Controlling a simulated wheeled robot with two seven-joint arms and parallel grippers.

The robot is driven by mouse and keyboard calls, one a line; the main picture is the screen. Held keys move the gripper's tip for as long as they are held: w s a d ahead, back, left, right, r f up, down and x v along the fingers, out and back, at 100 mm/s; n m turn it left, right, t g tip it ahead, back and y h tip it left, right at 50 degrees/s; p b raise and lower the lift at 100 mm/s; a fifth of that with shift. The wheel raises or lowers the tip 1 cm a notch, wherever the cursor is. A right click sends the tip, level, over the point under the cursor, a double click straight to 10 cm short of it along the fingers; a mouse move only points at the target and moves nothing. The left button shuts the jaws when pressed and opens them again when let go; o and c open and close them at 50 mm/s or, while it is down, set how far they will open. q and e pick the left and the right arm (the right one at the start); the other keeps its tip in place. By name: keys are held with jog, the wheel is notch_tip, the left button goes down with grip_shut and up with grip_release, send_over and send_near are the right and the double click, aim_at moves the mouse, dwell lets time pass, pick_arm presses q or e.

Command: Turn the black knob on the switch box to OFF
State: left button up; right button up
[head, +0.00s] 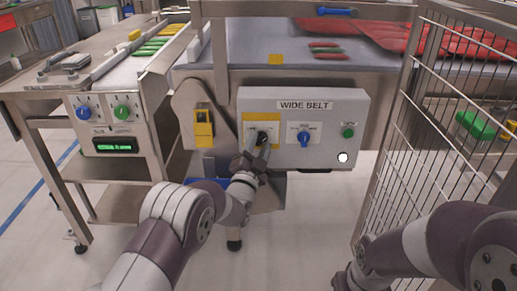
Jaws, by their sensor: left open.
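The grey switch box (355,110) labelled WIDE BELT is mounted on the front of the belt machine. The black knob (263,133) sits on a yellow plate at the box's left; it is dark and small, and its pointing direction is hard to tell. My left gripper (259,148) is open at the knob, just below and over its lower part; whether the fingers touch it I cannot tell. My right arm (430,245) comes in at the lower right, and its gripper does not show clearly.
A blue knob (304,137), a green button (348,131) and a white lit button (342,157) are also on the box. A yellow switch (203,128) is left of it. A wire mesh fence (411,150) stands close on the right. Another control panel (112,124) is at left.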

pick_arm(q)
jog(key=c, duration=0.7)
jog(key=shift+c, duration=0.2)
jog(key=shift+f, duration=0.1)
